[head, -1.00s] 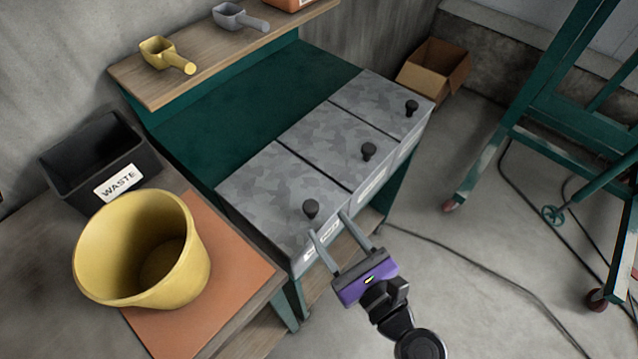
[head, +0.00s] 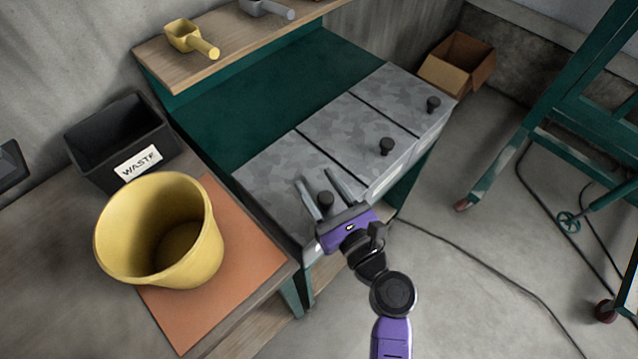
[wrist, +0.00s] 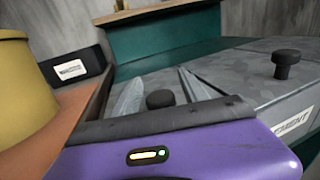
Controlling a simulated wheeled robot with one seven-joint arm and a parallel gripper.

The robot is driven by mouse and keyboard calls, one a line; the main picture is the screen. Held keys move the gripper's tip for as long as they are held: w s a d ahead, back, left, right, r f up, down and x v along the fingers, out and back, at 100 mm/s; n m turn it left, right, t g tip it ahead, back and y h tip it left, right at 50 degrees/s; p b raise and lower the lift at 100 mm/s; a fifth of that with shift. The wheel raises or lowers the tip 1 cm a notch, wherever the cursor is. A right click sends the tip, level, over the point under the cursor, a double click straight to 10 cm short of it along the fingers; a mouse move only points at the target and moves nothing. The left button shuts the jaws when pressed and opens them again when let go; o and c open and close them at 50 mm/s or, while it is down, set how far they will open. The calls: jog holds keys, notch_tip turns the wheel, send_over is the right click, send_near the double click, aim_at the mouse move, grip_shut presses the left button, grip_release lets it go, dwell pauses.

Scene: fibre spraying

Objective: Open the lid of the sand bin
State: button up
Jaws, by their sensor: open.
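Three grey mottled bin lids lie in a row, each with a black knob. The nearest lid (head: 268,180) is closed, and its knob (head: 325,198) stands between the fingers of my gripper (head: 315,177). The gripper is open, with a finger on each side of that knob. The wrist view also shows this knob (wrist: 160,99) between the fingers, with gaps beside it. The front label of this nearest bin is hidden by my gripper, so I cannot read whether it says sand. The middle lid (head: 350,130) is closed; its label (wrist: 292,124) reads partly "EMENT".
A yellow bucket (head: 160,235) stands on an orange mat (head: 245,255) at the left. A black waste bin (head: 118,150) is behind it. A shelf (head: 240,45) with scoops is above the bins. Open floor lies at the right, with a cable and a green frame (head: 560,120).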

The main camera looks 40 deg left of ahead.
jog(key=shift+c, duration=0.4)
grip_shut()
dwell(0.9)
